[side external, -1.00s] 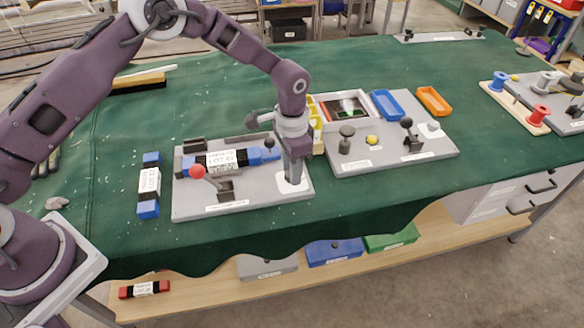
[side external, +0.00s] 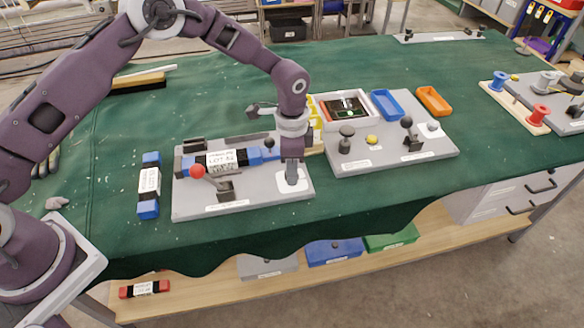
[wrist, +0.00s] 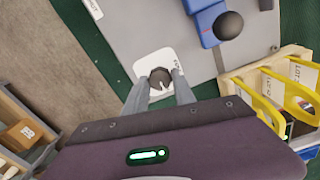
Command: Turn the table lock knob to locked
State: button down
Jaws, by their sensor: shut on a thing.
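The table lock knob (wrist: 159,77) is a small dark round knob with a light pointer mark. It sits on a white label plate (wrist: 146,65) at the edge of the grey fixture board (side external: 245,205). The plate's lettering is too small to read. My gripper (wrist: 157,82) points down over the knob, with one finger on each side, shut on it. In the side view my gripper (side external: 291,180) reaches the white plate at the board's right end and hides the knob.
On the same board are a blue labelled part (side external: 215,160), a red-ball lever (side external: 197,171) and a black ball (side external: 269,143). A second grey board (side external: 435,148) with knobs and a lever stands right. A box with yellow pieces (wrist: 262,107) is close to my gripper.

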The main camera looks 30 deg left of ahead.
jog(key=c, duration=1)
grip_release()
jog(key=shift+c, duration=0.2)
notch_tip(320, 180, up, 7)
jog(key=shift+r, duration=0.1)
